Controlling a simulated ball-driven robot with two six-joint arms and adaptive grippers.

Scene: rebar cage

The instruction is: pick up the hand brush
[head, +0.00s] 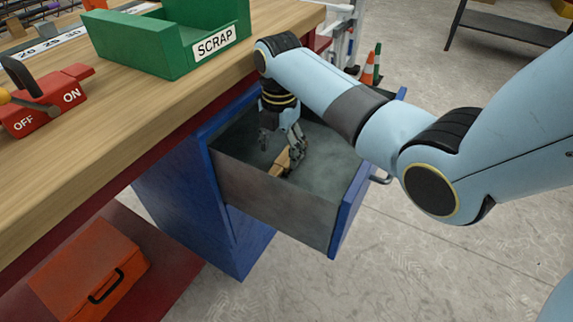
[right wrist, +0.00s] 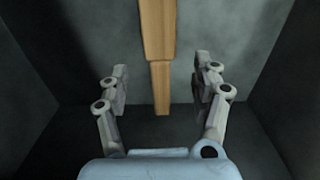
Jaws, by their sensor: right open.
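The hand brush shows as a tan wooden piece (head: 279,163) in the open drawer (head: 275,205). In the right wrist view its wooden part (right wrist: 160,50) runs from the top edge down between the fingers, narrower at its lower end. No bristles are visible. My right gripper (head: 281,146) reaches down into the drawer just above the wood. In the right wrist view the right gripper (right wrist: 162,85) is open, with one finger on each side of the wood and a gap on both sides. My left gripper is not in view.
The drawer's walls stand close around my right gripper. A wooden bench top (head: 130,130) holds a green SCRAP bin (head: 170,45) and a red OFF/ON switch box (head: 48,104). A red toolbox (head: 90,270) sits below. Traffic cones (head: 371,66) stand behind on the floor.

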